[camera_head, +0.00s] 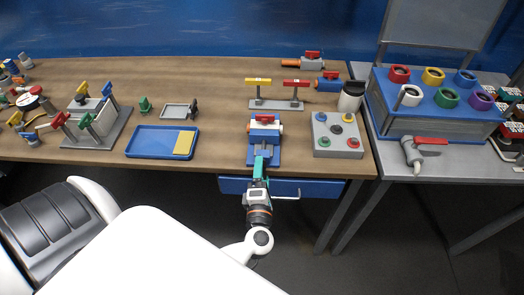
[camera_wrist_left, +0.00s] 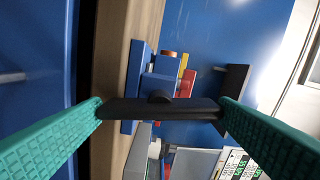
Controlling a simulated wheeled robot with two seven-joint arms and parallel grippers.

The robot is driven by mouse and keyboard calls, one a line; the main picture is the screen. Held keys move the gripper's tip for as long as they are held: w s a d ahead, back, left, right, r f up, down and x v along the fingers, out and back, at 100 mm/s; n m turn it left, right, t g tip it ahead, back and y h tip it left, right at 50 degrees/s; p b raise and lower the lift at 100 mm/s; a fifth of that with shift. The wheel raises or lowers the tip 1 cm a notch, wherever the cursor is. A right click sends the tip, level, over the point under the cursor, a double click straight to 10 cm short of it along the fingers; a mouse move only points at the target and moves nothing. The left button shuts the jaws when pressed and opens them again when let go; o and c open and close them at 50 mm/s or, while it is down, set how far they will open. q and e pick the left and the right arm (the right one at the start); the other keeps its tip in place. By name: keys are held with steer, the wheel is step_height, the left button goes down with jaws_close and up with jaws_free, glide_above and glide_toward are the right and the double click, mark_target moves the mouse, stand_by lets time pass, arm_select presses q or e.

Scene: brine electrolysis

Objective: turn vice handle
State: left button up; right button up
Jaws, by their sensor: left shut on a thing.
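The blue vice (camera_head: 253,155) stands at the front edge of the wooden table, with a red-handled valve (camera_head: 265,118) at its top. My left gripper (camera_head: 261,165) is in front of the vice, reaching it from the table's front side. In the left wrist view, the black vice handle (camera_wrist_left: 160,112) is a bar lying across between the green fingertips, one at each end. The gripper is shut on this handle. The vice's blue body (camera_wrist_left: 158,82) shows behind the bar. My right gripper is not in view.
A blue tray (camera_head: 145,142) with a yellow piece lies left of the vice. A grey button box (camera_head: 337,146) stands to its right. A rack (camera_head: 275,104) with yellow and red handles is behind. A blue drawer (camera_head: 320,190) with a handle is under the table edge near my gripper.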

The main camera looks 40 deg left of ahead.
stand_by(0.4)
arm_select(q)
steer(key=o, duration=0.9)
steer(key=shift+w, duration=0.1)
steer(key=b+v, duration=0.2)
steer(key=v, duration=1)
steer(key=shift+b, duration=0.4)
steer(key=shift+a, duration=0.1)
steer(key=shift+c, duration=0.3)
